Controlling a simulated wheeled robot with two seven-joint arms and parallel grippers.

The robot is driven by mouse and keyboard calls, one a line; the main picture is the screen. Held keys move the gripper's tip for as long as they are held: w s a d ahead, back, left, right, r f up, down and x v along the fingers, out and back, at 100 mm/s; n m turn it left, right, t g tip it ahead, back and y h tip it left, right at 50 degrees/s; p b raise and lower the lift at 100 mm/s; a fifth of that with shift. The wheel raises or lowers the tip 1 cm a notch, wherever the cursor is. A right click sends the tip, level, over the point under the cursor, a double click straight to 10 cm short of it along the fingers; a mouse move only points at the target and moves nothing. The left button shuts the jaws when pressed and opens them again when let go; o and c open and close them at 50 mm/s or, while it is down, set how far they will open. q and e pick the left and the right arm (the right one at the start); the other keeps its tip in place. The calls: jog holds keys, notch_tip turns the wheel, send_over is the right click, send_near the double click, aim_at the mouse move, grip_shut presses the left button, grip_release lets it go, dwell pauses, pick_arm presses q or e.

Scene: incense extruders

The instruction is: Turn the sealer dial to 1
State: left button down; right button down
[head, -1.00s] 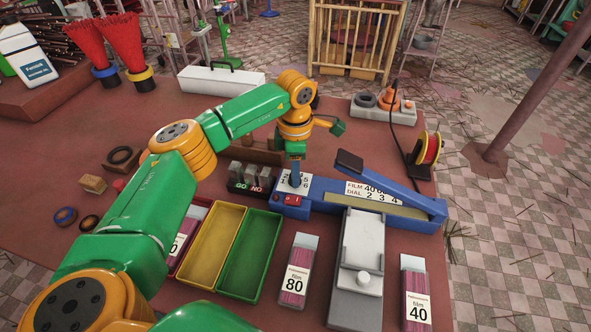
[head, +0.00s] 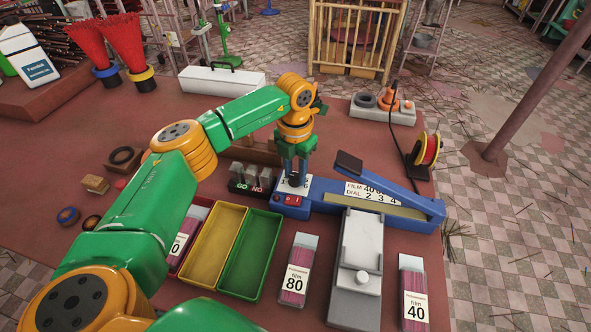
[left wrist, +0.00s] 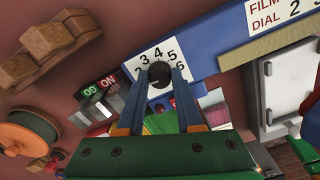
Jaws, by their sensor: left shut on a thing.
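The blue sealer (head: 330,203) lies across the table with its arm (head: 395,187) raised at a slant. Its black dial (left wrist: 159,73) sits on a white number plate (left wrist: 141,63) at the sealer's left end; 3, 4, 5 and 6 read clearly around it in the left wrist view. My left gripper (head: 294,178) points down over the plate and hides most of it in the head view. In the left wrist view my left gripper (left wrist: 160,82) has its two fingertips on either side of the dial, shut on it. The dial's pointer mark cannot be made out.
A GO/NO gauge block (head: 250,180) stands just left of the sealer. Yellow (head: 212,245) and green (head: 250,255) trays lie in front. A grey slide unit (head: 355,265) stands between film packs marked 80 (head: 296,270) and 40 (head: 413,292).

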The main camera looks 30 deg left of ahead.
aim_at(295, 176)
pick_arm(q)
jog(key=shift+n, duration=1.9)
jog(key=shift+s, duration=0.1)
jog(key=c, duration=0.6)
grip_release()
jog(key=shift+o, duration=0.2)
notch_tip(295, 176, up, 7)
jog(key=shift+f+b, duration=0.2)
jog(key=shift+b, duration=0.4)
jog(key=shift+r, duration=0.25)
